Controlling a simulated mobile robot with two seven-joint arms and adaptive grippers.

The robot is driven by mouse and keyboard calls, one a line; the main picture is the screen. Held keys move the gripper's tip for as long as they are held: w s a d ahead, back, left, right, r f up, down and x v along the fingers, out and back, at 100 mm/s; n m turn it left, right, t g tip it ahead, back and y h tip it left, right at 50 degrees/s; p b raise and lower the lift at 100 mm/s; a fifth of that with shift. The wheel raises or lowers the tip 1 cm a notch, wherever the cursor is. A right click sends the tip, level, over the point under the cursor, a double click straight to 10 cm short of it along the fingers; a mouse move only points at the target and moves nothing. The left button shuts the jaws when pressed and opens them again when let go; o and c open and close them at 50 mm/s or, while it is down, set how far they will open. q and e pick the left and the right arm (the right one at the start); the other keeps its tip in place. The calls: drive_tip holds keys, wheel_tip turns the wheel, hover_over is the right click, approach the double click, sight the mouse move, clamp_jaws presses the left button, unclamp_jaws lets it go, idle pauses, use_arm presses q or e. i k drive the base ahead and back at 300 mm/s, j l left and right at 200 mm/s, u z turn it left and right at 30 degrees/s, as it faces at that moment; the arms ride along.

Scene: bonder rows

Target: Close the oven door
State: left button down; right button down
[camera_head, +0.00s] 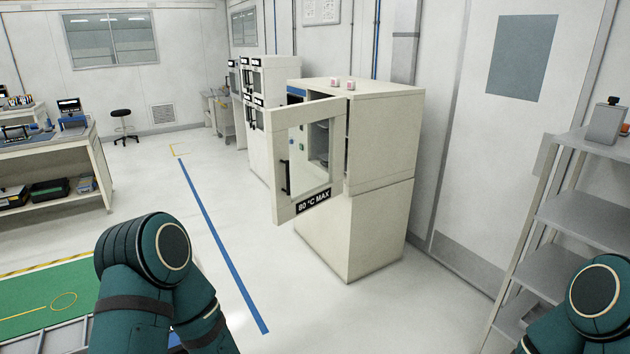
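A cream oven (384,140) stands on a cream base cabinet (375,225) in the middle of the view. Its door (282,205) is open and swung out toward the left front. The door has a large window, a dark handle (286,178) on its left side and a label reading "80 °C MAX". Part of the inside shows through the window and the gap beside the door. My two green arms show at the lower left and lower right, well short of the oven. Neither gripper is in view.
A grey shelf rack (585,215) stands at the right, before a closed wall door (500,150). More cream cabinets (258,130) stand behind the oven. A workbench (55,155) is at the far left. The floor in front of the oven, with a blue line (222,247), is clear.

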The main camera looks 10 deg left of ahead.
sight(278, 120)
drive_tip(key=i, duration=1.15)
drive_tip(key=i+u, duration=0.1)
drive_tip(key=i, duration=0.65)
drive_tip(key=i+l, duration=0.15)
drive_tip(key=i, duration=0.6)
drive_tip(key=i+u, duration=0.2)
